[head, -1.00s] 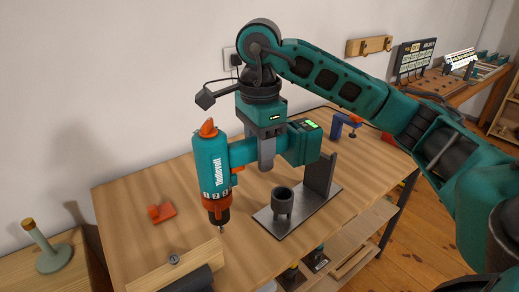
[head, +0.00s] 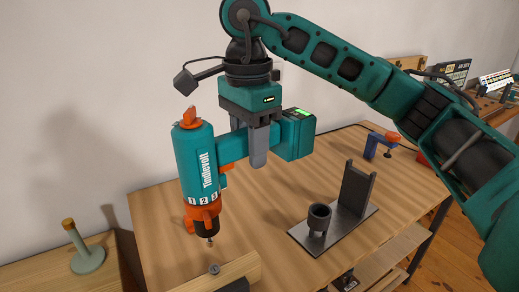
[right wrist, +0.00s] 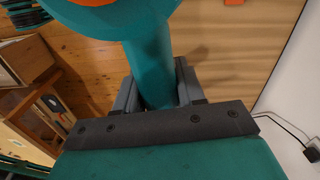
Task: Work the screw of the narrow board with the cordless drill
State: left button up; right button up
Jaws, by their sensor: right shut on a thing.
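The teal cordless drill (head: 194,160) hangs upright with its bit pointing down. My right gripper (head: 259,145) is shut on its handle, which also shows between the fingers in the right wrist view (right wrist: 153,70). The narrow board (head: 240,272) is pale wood at the bottom of the head view, partly cut off by the frame edge. Its screw (head: 214,269) shows a grey round head at the board's left part. The bit tip appears just above the screw head in the picture, with a visible gap. My left gripper is not in view.
A dark metal stand with a cup (head: 319,218) is on the wooden workbench (head: 160,235) to the right. A blue and orange clamp (head: 380,145) is at the back edge. A green peg stand (head: 85,252) is at left. Bench between board and stand is clear.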

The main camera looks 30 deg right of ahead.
dwell(0.4)
notch_tip(320, 180, down, 6)
jog(key=b, duration=0.5)
jog(key=shift+f, duration=0.15)
jog(key=shift+f+b, duration=0.25)
jog(key=shift+b, duration=0.15)
dwell(1.3)
